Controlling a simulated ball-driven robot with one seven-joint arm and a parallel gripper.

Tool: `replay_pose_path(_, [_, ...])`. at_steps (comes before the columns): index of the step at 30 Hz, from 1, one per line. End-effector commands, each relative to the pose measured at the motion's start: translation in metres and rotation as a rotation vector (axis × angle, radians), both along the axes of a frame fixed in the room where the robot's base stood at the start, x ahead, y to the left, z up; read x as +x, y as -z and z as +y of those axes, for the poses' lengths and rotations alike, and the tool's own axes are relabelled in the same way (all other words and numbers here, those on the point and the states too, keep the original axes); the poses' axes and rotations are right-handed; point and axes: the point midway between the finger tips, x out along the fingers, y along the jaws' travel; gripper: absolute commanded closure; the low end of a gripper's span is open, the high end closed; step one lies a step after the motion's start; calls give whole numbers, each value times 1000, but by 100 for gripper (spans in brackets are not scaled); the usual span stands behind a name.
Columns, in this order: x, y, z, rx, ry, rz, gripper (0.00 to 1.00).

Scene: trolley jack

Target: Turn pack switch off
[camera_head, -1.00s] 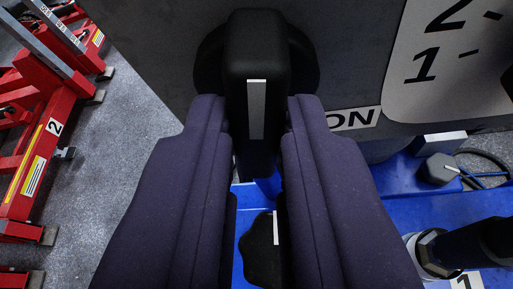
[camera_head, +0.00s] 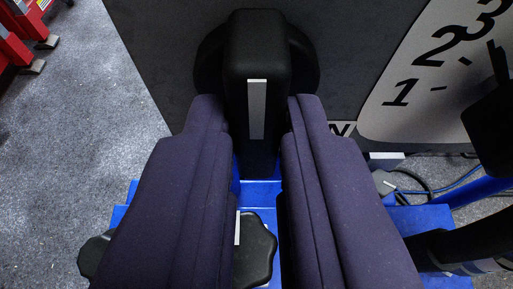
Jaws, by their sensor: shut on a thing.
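The pack switch (camera_head: 257,45) is a black lever-shaped knob with a white stripe on its face. It sits on a round black base on a dark grey panel, at the top middle. My gripper (camera_head: 256,112) has its two dark purple padded fingers on either side of the knob and is shut on it. A white label (camera_head: 343,129) by the right finger shows only an "N"; the rest is hidden behind the finger.
A dial (camera_head: 425,75) with numbers and a black pointer part is at right. Blue equipment (camera_head: 262,192) with a black lobed knob (camera_head: 257,250) lies below. Red jacks (camera_head: 15,45) stand far upper left. Grey floor (camera_head: 75,130) is open at left.

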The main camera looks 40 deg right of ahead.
Motion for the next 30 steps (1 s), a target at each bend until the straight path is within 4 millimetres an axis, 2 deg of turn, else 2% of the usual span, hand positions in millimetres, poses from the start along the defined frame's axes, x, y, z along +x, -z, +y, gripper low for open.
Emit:
replay_pose_path(1, [-1, 1, 0, -1, -1, 3, 78])
replay_pose_path(3, [-1, 1, 0, -1, -1, 2, 62])
replay_pose_path(4, [0, 1, 0, -1, -1, 2, 57])
replay_pose_path(14, [-3, -2, 2, 1, -1, 1, 57])
replay_pose_path(24, [-46, -25, 34, 1, -2, 3, 57])
replay_pose_path(30, [-58, -30, 43, 1, 0, 1, 57])
